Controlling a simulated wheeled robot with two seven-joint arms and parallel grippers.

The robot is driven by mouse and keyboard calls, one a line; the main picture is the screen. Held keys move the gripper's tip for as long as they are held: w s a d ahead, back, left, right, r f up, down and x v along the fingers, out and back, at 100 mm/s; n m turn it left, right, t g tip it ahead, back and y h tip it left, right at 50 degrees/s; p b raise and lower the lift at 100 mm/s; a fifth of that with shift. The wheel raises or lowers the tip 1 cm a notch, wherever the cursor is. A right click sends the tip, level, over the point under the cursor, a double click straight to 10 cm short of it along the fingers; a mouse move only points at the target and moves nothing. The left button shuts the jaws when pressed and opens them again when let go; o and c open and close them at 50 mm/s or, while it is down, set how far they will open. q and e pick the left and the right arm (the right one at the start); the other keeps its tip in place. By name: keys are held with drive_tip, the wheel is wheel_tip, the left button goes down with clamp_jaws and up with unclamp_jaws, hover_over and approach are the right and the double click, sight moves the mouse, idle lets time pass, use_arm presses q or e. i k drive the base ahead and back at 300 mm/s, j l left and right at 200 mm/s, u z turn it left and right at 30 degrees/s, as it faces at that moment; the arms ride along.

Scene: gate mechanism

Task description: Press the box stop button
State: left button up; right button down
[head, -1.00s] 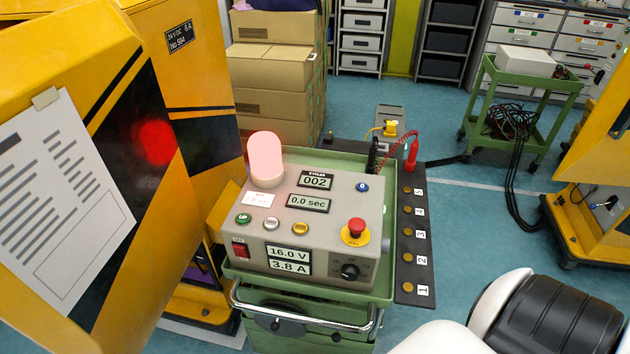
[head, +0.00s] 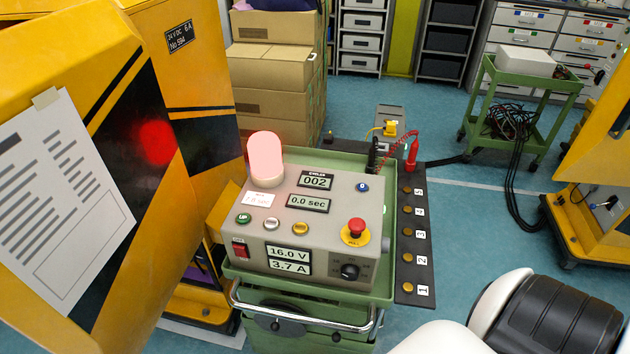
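The grey control box (head: 325,201) stands on a green cart in the middle of the head view. A red mushroom button (head: 357,227) on a yellow base sits at the right of its sloped top. A green button marked UP (head: 243,218), a whitish button (head: 272,223) and a yellow button (head: 300,228) form a row at the left. I cannot read the labels of the last two. Nothing touches any button. A pinkish-red lamp (head: 264,157) glows at the box's back left. Displays read 002, 0.0 sec, 16.0 V and 3.7 A. Neither gripper is in view.
My white and black arm part fills the bottom right. A yellow gate panel (head: 188,95) with black stripes stands close on the left. A dark strip (head: 413,262) with numbered buttons runs along the box's right side. The cart's metal handle (head: 300,324) is in front.

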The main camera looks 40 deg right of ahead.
sight(356, 226)
drive_tip(key=z, duration=1.15)
